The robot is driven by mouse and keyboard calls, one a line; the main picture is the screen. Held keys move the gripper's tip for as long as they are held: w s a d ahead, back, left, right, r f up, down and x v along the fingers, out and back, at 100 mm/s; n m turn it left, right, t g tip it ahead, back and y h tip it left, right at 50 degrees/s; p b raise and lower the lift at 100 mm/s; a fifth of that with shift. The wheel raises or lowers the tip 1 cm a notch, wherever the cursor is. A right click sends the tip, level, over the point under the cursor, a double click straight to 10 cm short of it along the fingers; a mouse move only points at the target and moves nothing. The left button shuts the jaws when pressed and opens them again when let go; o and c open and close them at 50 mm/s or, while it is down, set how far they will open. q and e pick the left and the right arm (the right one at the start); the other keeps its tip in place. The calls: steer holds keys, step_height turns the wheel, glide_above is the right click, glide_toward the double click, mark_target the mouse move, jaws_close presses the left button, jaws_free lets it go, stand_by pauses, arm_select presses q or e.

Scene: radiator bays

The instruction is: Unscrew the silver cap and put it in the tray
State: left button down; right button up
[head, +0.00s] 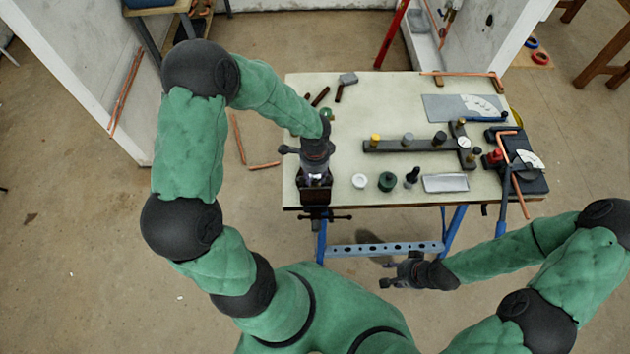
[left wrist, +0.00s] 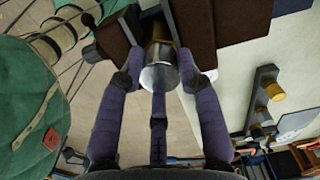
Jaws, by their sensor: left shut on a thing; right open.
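The silver cap (left wrist: 159,76) is in the left wrist view, on a brass piece (left wrist: 158,50) clamped between brown vise jaws. My left gripper (left wrist: 160,88) has its purple fingers closed around the cap.
A white disc (head: 360,181), a dark green round part (head: 387,181) and a small black part (head: 412,177) stand between vise and tray. Behind them lies a dark manifold with several caps (head: 408,144). A copper pipe (head: 512,170) leans at the right edge.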

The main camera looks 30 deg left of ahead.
arm_select(q)
steer(key=n+b, duration=0.7)
steer(key=n, duration=0.3)
steer(key=shift+f+b, duration=0.2)
steer(key=shift+b, duration=0.1)
steer(key=n+b, duration=0.3)
steer(key=n, duration=0.1)
steer(key=shift+n, duration=0.4)
steer(key=n+b, duration=0.1)
steer(key=n, duration=0.1)
steer(key=shift+r+n, duration=0.2)
steer(key=shift+n, duration=0.2)
steer(key=c, duration=1)
jaws_free()
